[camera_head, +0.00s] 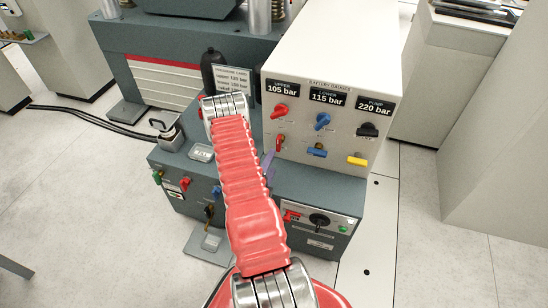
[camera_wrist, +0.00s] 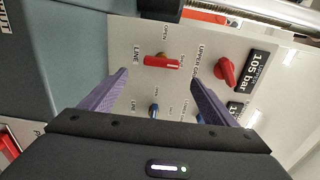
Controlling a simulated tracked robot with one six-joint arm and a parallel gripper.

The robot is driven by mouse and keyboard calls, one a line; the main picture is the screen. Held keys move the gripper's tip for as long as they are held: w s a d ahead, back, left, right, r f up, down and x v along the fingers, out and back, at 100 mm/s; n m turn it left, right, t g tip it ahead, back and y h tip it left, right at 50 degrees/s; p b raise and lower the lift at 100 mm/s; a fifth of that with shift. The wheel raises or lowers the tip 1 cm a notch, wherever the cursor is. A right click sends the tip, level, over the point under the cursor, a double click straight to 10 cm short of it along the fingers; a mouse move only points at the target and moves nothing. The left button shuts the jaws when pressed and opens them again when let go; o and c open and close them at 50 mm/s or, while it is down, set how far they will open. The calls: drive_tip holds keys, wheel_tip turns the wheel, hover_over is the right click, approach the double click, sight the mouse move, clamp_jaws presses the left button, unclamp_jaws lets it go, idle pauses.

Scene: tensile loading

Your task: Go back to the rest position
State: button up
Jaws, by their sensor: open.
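My gripper (camera_wrist: 160,78) shows in the wrist view as two purple fingers spread apart, with nothing between them. It faces the white gauge panel, with the red line handle (camera_wrist: 161,61) and the red upper knob (camera_wrist: 227,72) ahead of it. I cannot tell how far the fingertips are from the panel. In the head view my red arm reaches forward over the grey console, and only a bit of purple finger (camera_head: 268,165) shows beside it, left of the panel. The rest of my gripper is hidden behind the arm.
The gauge panel (camera_head: 330,58) reads 105, 115 and 220 bar, with red, blue, black and yellow handles. The console (camera_head: 330,190) carries more knobs and a lever. A grey machine (camera_head: 170,45) stands behind. Dark cables lie at left. The floor (camera_head: 95,205) is clear at front left.

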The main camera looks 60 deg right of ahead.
drive_tip(key=shift+s+a, duration=0.2)
drive_tip(key=shift+a, duration=0.8)
